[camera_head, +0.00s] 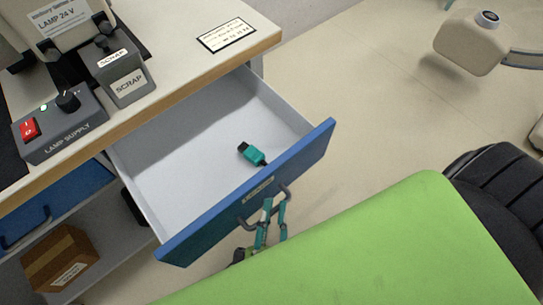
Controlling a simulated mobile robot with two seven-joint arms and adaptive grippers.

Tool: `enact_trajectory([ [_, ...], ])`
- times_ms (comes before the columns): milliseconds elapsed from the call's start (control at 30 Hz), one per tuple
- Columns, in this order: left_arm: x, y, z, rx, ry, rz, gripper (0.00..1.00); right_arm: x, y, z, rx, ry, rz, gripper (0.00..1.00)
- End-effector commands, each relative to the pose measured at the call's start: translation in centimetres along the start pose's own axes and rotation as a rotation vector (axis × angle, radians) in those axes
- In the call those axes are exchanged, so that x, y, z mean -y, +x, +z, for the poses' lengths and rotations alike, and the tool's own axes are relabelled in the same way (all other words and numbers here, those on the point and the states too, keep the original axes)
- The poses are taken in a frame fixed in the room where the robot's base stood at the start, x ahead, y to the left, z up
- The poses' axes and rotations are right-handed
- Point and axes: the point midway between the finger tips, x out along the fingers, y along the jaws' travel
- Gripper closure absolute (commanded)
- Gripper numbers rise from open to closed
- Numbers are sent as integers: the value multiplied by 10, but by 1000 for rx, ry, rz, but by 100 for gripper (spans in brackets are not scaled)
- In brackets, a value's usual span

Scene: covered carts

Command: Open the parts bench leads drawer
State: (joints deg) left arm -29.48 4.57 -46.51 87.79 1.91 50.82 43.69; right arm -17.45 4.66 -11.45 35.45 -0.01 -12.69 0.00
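The drawer (185,145) of the bench stands pulled far out, with pale grey inside walls and a blue front (310,152). A dark bow handle (285,190) and a small label (258,190) are on its front. A teal connector (252,154) with a black plug end lies inside, near the front. My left gripper (273,208), with teal fingers, is at the handle. Its fingertips overlap the handle, but whether they are closed on it is unclear. The rest of that gripper is partly hidden behind a green surface. My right gripper is not in view.
A large green surface (400,235) fills the lower right. A black ribbed item (495,180) is beside it. Floor (370,110) shows clear beyond the drawer.

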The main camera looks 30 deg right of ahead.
Motion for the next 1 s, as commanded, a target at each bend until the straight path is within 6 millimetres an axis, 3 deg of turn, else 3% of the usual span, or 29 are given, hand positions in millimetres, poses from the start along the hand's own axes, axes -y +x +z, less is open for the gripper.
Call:
enact_trajectory([
  [300, 0, -1, 0, 1, -2, -1, 70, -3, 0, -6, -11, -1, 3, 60],
  [433, 1, -11, 1, 4, -2, -3, 70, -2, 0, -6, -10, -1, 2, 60],
  [800, 1, -86, 1, 5, -1, -3, 70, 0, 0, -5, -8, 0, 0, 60],
  [1000, 0, -113, 1, 2, -2, -2, 70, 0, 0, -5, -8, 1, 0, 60],
])
